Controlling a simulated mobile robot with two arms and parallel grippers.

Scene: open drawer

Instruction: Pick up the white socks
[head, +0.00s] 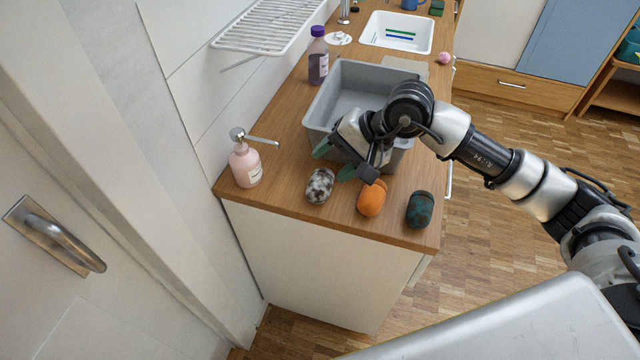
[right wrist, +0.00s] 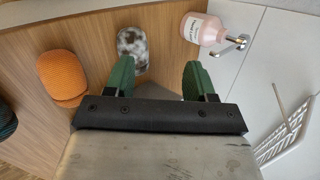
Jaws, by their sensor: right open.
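The white socks (head: 320,186), a rolled bundle speckled with dark patches, lie on the wooden counter near its front edge. In the right wrist view the white socks (right wrist: 132,45) are just beyond the left green finger, not between the fingers. My right gripper (head: 334,162) is open and empty above the counter, just behind the white socks in the head view. Its two green fingers also show in the right wrist view (right wrist: 157,75). Whether a finger touches the socks I cannot tell. My left gripper is not in view.
Orange socks (head: 371,199) and dark teal socks (head: 420,209) lie to the right of the white socks. A pink soap bottle (head: 245,164) stands to the left. A grey bin (head: 335,85) and a purple bottle (head: 318,56) stand behind. A wire rack (head: 268,25) is on the wall.

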